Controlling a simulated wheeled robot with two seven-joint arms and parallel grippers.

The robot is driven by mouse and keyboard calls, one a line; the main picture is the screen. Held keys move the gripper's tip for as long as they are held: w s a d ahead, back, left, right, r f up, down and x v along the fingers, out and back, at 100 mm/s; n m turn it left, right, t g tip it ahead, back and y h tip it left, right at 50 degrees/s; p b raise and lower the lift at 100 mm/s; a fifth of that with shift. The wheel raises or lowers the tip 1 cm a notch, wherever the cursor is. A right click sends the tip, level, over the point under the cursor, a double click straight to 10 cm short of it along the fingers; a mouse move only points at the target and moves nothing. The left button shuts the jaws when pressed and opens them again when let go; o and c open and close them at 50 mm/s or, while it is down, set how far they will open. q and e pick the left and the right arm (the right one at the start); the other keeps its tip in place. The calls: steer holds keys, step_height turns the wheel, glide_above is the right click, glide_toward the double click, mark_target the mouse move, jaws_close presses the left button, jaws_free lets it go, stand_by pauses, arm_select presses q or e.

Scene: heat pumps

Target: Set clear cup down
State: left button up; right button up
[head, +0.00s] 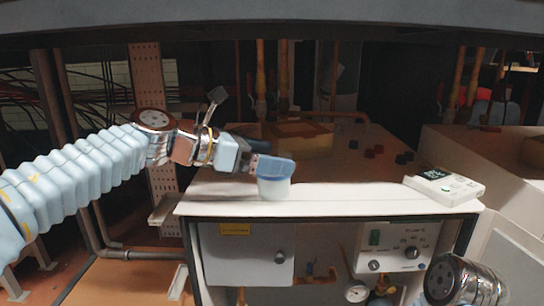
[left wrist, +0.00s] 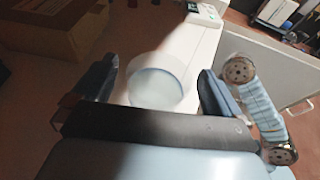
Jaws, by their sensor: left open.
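The clear cup (head: 273,188) is a short, translucent, whitish cup. It stands upright on the white top edge (head: 350,198) of the heat pump cabinet. My left gripper (head: 274,168) reaches in from the left at the height of the cup's upper part, and one blue finger hides its rim from the head. In the left wrist view the cup (left wrist: 156,88) lies between the two spread blue fingers (left wrist: 158,82), with a gap on each side. My right gripper does not show; only a joint of my right arm is at the lower right.
A white box with a dark display (head: 446,185) lies on the top's right end. A brown carton (head: 300,138) and several small dark pieces (head: 375,152) are farther back. Copper pipes rise behind. The white strip between cup and display box is clear.

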arm_select(q)
steer(key=v, duration=1.1)
steer(key=shift+s, duration=0.1)
